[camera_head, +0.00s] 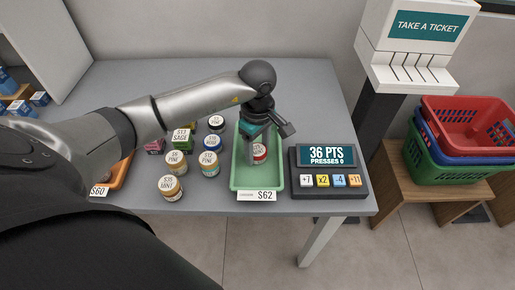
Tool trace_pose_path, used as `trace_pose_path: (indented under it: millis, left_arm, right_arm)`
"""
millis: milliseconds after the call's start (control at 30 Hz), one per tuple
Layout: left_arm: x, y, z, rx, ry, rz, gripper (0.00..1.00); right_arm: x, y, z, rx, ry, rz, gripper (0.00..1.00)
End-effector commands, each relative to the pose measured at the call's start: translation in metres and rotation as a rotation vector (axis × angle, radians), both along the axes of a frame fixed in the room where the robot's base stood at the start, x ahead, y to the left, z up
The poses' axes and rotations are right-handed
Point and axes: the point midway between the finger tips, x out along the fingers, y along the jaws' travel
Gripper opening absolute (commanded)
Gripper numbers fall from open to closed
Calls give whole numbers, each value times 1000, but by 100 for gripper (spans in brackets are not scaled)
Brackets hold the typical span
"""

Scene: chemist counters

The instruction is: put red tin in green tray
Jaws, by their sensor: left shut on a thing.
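The green tray (243,182) lies on the grey counter, right of the middle, with a $62 tag on its front edge. My left gripper (260,142) reaches down over the tray and is shut on the red tin (260,154). The tin has a pale lid and a red side, and it is upright within the tray's outline. The gripper hides part of the tin. I cannot tell whether its base touches the tray floor. My right gripper is not in view.
Several labelled jars (210,164) stand left of the tray. An orange tray (122,172) with a $60 tag is partly hidden by my arm. A points device (327,178) with buttons stands close on the right. Stacked baskets (465,125) and a ticket dispenser (422,45) are beyond the counter.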

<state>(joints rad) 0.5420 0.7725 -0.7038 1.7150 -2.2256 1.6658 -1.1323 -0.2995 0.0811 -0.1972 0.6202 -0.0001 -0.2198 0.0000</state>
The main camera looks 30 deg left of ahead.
Motion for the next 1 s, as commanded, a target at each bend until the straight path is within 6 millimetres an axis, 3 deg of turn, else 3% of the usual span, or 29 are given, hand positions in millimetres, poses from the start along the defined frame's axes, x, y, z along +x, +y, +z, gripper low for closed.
trace_pose_path:
  millis: [233, 267, 500, 867, 1000]
  left_arm:
    - [0, 0, -3, 0, 0, 0, 5]
    - [0, 0, -3, 0, 1, 1, 62]
    - [0, 0, -2, 0, 1, 1, 89]
    - [0, 0, 1, 0, 1, 0, 91]
    - [1, 1, 23, 2, -3, 0, 91]
  right_arm:
    - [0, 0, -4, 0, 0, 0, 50]
    - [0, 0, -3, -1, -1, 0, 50]
    - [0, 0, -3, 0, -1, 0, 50]
    - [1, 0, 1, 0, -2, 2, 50]
    - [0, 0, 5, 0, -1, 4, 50]
